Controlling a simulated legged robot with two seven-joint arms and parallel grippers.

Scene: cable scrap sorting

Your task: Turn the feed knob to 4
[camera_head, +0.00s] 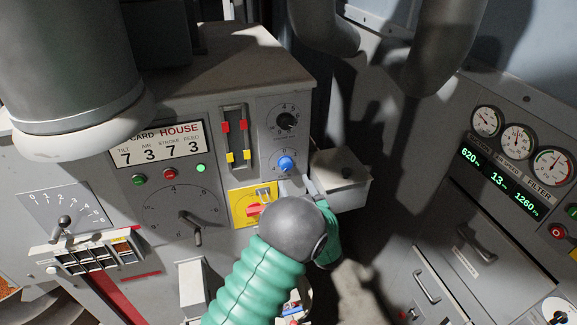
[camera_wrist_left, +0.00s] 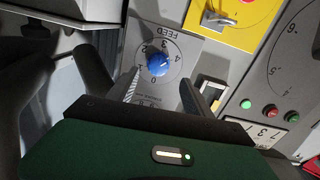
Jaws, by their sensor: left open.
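The blue feed knob (camera_head: 286,163) sits on the grey panel front, below a black knob. In the left wrist view the blue knob (camera_wrist_left: 158,62) is in the middle of a dial marked FEED with small numbers around it. I cannot tell for sure which number it points to. My left gripper (camera_head: 298,186) is just below the knob in the head view. In the left wrist view its two fingers (camera_wrist_left: 160,92) are apart, with nothing between them, and the knob lies just beyond their tips. My right gripper is not in view.
A card sign (camera_head: 160,144) reads 7 3 7 3, with 3 under FEED. The black knob (camera_head: 286,121), slider slots (camera_head: 236,140) and a yellow plate with a red switch (camera_head: 254,205) surround the feed knob. A grey box (camera_head: 340,180) juts out at right.

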